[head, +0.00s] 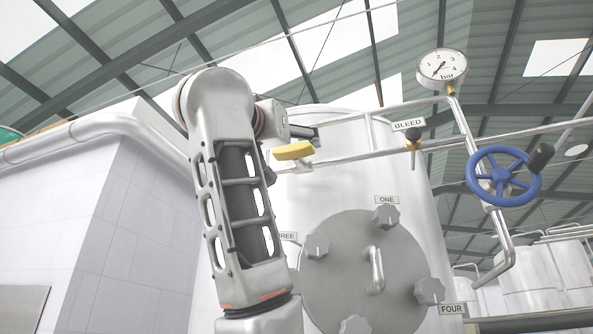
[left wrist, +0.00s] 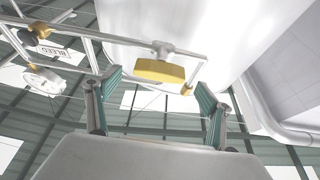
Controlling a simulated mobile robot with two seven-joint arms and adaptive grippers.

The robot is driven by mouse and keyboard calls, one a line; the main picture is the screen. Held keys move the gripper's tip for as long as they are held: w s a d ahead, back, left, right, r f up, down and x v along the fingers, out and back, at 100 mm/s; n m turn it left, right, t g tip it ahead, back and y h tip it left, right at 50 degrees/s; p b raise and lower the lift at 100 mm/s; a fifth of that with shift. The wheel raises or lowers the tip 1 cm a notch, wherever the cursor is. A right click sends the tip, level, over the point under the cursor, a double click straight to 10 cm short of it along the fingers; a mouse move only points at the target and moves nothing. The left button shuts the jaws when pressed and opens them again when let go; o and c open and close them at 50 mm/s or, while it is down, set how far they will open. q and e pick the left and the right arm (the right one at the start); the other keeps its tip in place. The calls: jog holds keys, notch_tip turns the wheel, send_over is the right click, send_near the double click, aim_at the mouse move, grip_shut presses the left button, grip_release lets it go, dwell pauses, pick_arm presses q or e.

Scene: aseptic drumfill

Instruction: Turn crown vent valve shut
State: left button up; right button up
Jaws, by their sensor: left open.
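The crown vent valve shows as a yellow lever handle (head: 294,151) on a thin pipe in front of the white tank, just right of my left arm's bend. In the left wrist view the yellow handle (left wrist: 159,71) lies crosswise, ahead of and between the fingers. My left gripper (left wrist: 160,84) is open, with one finger to each side of the handle and no contact visible. In the head view the left gripper (head: 304,134) is partly hidden behind my arm, close to the handle. The valve's body is partly hidden there. My right gripper is not in view.
A BLEED valve (head: 413,138), a pressure gauge (head: 441,67) and a blue handwheel (head: 503,176) stand to the right. Below is a round hatch (head: 345,268) with several grey knobs. The pipe rail (left wrist: 105,39) runs close to the handle. A tiled block (head: 135,215) stands left.

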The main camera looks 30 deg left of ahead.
aim_at(290, 149)
pick_arm(q)
jog(key=p+x, duration=0.1)
jog(key=x, duration=0.3)
jog(key=shift+a, duration=0.1)
jog(key=shift+p+x, duration=0.35)
jog(key=shift+x, duration=0.4)
jog(key=shift+w, duration=0.1)
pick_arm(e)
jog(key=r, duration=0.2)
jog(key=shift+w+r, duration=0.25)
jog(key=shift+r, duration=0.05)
pick_arm(q)
jog(key=shift+c, duration=1.2)
jog(key=c, duration=0.9)
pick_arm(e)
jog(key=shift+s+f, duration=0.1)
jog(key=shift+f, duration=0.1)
